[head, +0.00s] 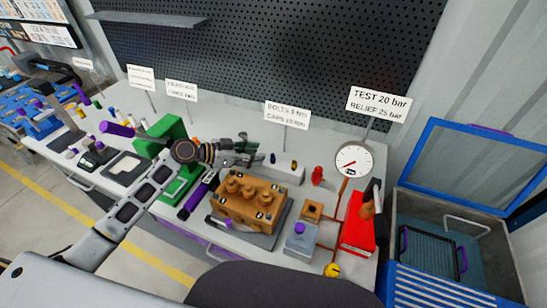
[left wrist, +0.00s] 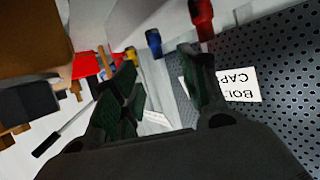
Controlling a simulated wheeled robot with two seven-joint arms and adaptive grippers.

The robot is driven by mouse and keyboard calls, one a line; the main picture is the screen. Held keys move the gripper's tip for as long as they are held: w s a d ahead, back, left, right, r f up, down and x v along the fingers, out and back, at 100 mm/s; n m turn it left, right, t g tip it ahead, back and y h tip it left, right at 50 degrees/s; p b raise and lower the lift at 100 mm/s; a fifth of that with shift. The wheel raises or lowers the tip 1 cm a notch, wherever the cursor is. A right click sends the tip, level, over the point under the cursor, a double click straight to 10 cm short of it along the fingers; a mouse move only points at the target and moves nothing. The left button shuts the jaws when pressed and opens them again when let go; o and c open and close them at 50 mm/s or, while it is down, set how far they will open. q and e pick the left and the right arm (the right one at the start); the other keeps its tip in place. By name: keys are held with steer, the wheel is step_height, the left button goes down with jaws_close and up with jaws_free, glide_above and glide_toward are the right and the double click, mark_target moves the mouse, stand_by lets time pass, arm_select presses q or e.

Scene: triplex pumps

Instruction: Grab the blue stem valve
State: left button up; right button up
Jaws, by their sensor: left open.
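My left gripper (head: 242,152) is open over the bench, behind the brass-coloured pump block (head: 248,200). In the left wrist view its two fingers (left wrist: 160,72) are spread with nothing between them. My right gripper is not in view.
A red piece (head: 317,175) and a pressure gauge (head: 353,161) stand to the right. A sign (head: 287,115) rises behind the gripper, before the pegboard (head: 270,60). A green stand (head: 165,135) is to the left. A red box (head: 357,235) sits near the bench's right end.

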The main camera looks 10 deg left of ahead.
mark_target(273, 154)
arm_select(q)
steer(key=shift+x, duration=1.15)
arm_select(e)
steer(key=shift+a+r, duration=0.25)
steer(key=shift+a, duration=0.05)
arm_select(q)
steer(key=shift+d+p, duration=0.1)
steer(key=shift+p, duration=0.25)
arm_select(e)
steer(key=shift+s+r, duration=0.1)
arm_select(q)
steer(key=shift+p+x, duration=0.45)
steer(key=shift+x, duration=0.6)
steer(key=shift+p+x, duration=0.35)
steer(key=shift+x, duration=1.15)
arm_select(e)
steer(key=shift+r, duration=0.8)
arm_select(q)
jaws_close()
